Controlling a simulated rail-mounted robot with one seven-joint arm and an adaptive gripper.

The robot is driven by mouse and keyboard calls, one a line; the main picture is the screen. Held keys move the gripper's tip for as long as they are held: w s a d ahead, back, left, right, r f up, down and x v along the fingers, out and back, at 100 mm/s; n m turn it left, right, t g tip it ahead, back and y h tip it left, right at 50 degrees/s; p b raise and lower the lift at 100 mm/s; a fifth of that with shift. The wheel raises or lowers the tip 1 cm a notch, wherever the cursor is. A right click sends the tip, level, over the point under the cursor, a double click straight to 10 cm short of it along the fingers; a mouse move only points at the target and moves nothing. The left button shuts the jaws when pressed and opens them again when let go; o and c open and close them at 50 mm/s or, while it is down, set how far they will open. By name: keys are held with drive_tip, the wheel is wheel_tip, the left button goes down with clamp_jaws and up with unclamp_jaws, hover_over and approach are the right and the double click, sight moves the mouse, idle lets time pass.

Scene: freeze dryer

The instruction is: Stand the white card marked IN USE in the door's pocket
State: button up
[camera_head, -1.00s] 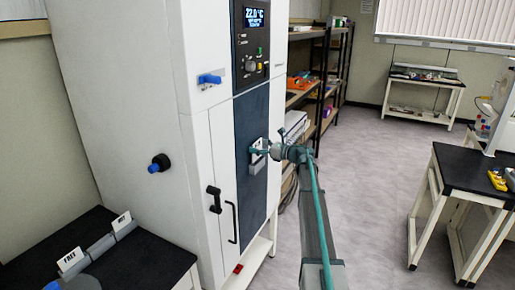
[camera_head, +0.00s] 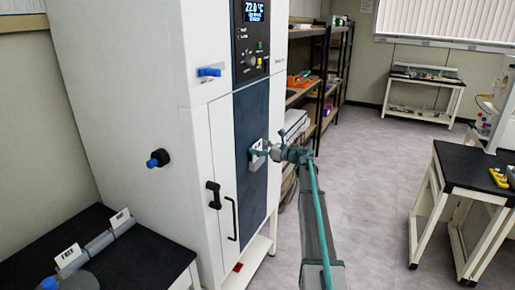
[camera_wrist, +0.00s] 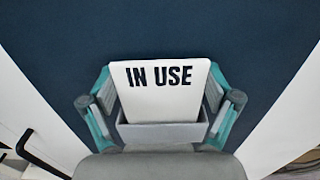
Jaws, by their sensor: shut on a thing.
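The white card marked IN USE (camera_wrist: 160,92) stands upright in the wrist view, its printed face toward the camera. My gripper (camera_head: 262,147) is shut on this card, one finger at each side edge. In the wrist view my gripper (camera_wrist: 162,105) frames the card against the dark blue door panel (camera_head: 252,190). The grey pocket (camera_wrist: 160,133) lies at the card's bottom. The card's lower edge is hidden behind the pocket's front wall, so the card appears to be in the pocket. How deep it sits cannot be told.
A black door handle (camera_head: 233,218) and a black latch (camera_head: 213,195) are below left of my gripper. Another white card (camera_head: 68,258) stands in a grey holder on the black table at lower left.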

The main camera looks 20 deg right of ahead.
drive_tip(key=shift+f+b, duration=0.8)
drive_tip(key=shift+f, duration=0.25)
drive_tip(key=o, duration=1.2)
drive_tip(key=shift+s+d, duration=0.1)
drive_tip(key=b+v, duration=0.2)
drive_tip(key=v, duration=0.4)
drive_tip(key=shift+s+d+b, duration=0.2)
drive_tip(key=shift+s+b, duration=0.15)
drive_tip(key=shift+b, duration=0.05)
idle(0.6)
idle(0.4)
